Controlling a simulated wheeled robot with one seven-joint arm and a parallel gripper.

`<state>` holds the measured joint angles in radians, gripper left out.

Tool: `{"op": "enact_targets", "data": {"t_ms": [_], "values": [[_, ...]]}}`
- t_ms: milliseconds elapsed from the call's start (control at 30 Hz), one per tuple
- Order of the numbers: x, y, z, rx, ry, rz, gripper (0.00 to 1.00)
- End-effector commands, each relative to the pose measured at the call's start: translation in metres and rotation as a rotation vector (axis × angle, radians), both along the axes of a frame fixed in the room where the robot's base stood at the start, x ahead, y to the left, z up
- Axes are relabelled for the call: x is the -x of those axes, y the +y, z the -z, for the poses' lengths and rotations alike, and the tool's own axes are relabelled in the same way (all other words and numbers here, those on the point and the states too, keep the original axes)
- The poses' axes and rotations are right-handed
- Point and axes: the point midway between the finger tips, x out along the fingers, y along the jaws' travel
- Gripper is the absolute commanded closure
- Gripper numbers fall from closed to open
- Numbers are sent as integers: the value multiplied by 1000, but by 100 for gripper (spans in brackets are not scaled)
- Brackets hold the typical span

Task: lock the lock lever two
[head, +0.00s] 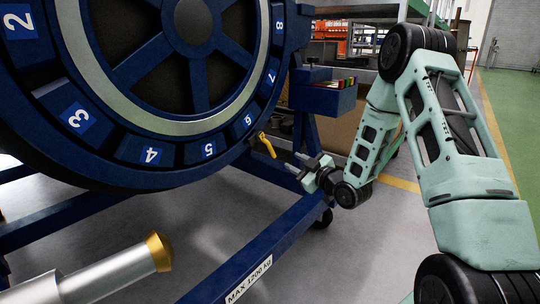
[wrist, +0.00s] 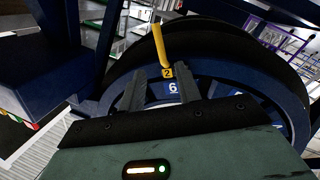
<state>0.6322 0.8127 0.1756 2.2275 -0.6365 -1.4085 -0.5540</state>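The lock lever two is a yellow handle (head: 267,145) on the lower right rim of the big blue ring (head: 126,178), close to bay 6. In the wrist view the lever (wrist: 160,45) rises from a yellow tag marked 2 (wrist: 167,73), just above the number 6 plate (wrist: 174,88). My gripper (head: 300,164) is right of and slightly below the lever in the head view, apart from it. In the wrist view my gripper's two fingers (wrist: 162,79) are spread with nothing between them; the lever shows beyond their tips, in line with the gap.
The ring stands on a blue frame whose lower beam (head: 262,250) carries a weight label. A blue bin (head: 325,92) with coloured items is right of the ring. A silver cylinder with a gold tip (head: 158,252) is at lower left. Grey floor is open beneath.

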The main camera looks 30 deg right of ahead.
Motion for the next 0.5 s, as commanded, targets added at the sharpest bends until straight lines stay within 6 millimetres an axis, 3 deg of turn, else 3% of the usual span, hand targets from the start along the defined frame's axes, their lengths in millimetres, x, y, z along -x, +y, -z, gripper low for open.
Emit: {"op": "enact_targets", "data": {"t_ms": [500], "values": [[-103, 14, 3, 0, -3, -1, 66]]}}
